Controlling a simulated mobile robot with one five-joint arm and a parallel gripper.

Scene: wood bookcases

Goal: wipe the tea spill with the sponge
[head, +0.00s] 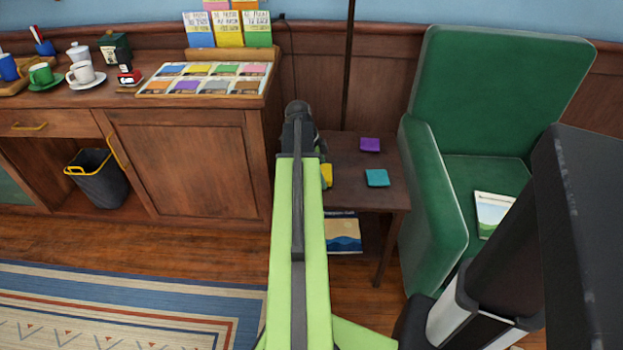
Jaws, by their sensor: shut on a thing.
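My gripper (318,158) is at the far end of my green arm, over the left part of the small side table (345,150). Its fingertips are mostly hidden behind the arm. A yellow block (327,176), which looks like the sponge, shows just right of the arm at the gripper, and the gripper is shut on it. I cannot tell whether the sponge touches the tabletop. No tea spill shows; part of the tabletop is hidden behind my arm.
A book (343,235) lies on the lower shelf.

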